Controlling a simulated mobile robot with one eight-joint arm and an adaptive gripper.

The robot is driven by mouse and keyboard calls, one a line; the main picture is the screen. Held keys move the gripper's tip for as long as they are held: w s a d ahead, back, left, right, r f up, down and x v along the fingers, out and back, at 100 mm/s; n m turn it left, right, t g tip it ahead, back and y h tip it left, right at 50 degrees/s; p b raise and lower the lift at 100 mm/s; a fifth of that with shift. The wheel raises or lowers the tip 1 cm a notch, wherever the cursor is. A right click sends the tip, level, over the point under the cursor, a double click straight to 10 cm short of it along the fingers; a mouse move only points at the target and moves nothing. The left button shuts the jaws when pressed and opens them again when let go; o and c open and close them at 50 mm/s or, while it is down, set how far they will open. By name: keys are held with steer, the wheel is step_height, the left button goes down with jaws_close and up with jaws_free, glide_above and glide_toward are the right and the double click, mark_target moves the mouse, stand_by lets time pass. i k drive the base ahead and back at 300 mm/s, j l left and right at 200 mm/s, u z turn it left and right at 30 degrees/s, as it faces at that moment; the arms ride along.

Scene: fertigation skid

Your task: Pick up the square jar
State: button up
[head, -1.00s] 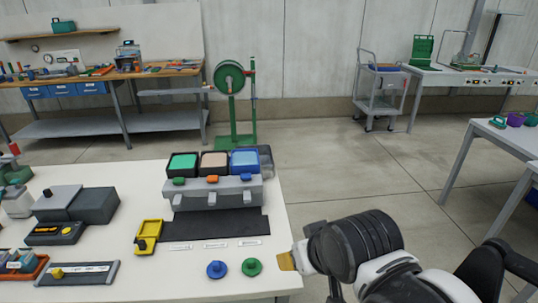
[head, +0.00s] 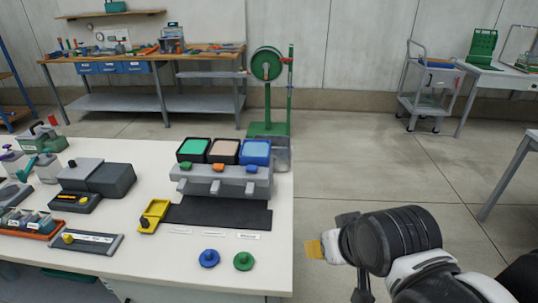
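No thing in view can be clearly made out as the square jar. Three square black-rimmed containers stand at the back of a grey dispenser block (head: 220,182): one with a green top (head: 192,149), one tan (head: 224,150), one blue (head: 257,151). Small square-looking containers with labels (head: 22,220) sit in an orange tray at the table's left edge, too small to tell apart.
The white table (head: 130,275) also holds a dark mat (head: 225,212), a yellow tray (head: 153,215), blue (head: 209,258) and green (head: 243,261) round knobbed pieces, and a grey-black device (head: 97,179). A green reel stand (head: 267,90) stands behind it. Floor to the right is open.

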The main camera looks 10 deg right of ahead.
mark_target(25, 221)
steer(key=u, duration=1.7)
steer(key=i+j, duration=0.8)
steer(key=j, duration=0.15)
steer(key=i+j, duration=0.8)
steer(key=j, duration=0.15)
steer(key=u, duration=0.05)
